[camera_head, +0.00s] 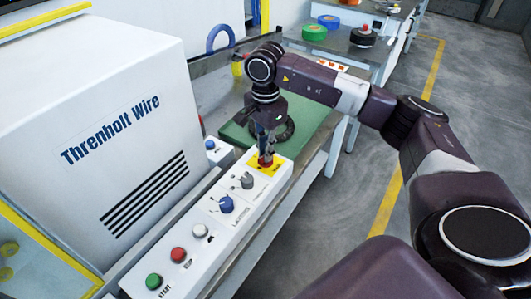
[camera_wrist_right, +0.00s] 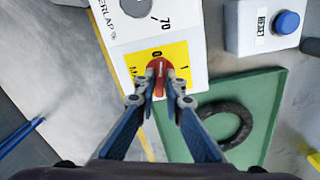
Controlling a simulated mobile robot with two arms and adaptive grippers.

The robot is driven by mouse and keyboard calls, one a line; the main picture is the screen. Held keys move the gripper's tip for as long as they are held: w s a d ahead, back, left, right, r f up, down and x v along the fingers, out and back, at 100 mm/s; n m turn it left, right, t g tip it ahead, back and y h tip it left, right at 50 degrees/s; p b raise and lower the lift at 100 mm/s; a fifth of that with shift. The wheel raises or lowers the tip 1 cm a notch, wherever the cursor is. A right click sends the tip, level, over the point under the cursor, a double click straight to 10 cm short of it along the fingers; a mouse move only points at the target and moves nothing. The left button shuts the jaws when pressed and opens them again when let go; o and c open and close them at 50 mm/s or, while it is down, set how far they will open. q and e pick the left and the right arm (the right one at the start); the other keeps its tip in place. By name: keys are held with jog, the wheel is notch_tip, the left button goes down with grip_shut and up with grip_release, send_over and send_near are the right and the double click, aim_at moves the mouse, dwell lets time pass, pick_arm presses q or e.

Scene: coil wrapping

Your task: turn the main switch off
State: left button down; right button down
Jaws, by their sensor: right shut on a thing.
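The main switch (camera_wrist_right: 158,74) is a red knob on a yellow plate (camera_wrist_right: 138,64) marked 0 and I, at the far end of the white control panel (camera_head: 205,233). The head view shows the switch (camera_head: 265,161) just below my right gripper (camera_head: 266,148). In the right wrist view my right gripper (camera_wrist_right: 160,92) has its two fingertips on either side of the red knob, shut on it. The knob's handle lies nearly upright in that picture, its top between the 0 and the I. My left gripper is not in view.
The panel also bears green (camera_head: 154,281), red (camera_head: 178,254) and white (camera_head: 200,230) buttons and blue (camera_head: 226,204) and grey (camera_head: 247,181) knobs. A black ring (camera_wrist_right: 224,124) lies on a green mat (camera_wrist_right: 262,92) beside the panel. The white machine (camera_head: 95,120) stands left.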

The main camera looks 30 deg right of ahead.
jog(key=shift+w+r, duration=0.1)
jog(key=shift+r, duration=0.05)
dwell(0.3)
jog(key=c, duration=2)
grip_release()
notch_tip(320, 180, up, 12)
jog(key=shift+f, duration=0.1)
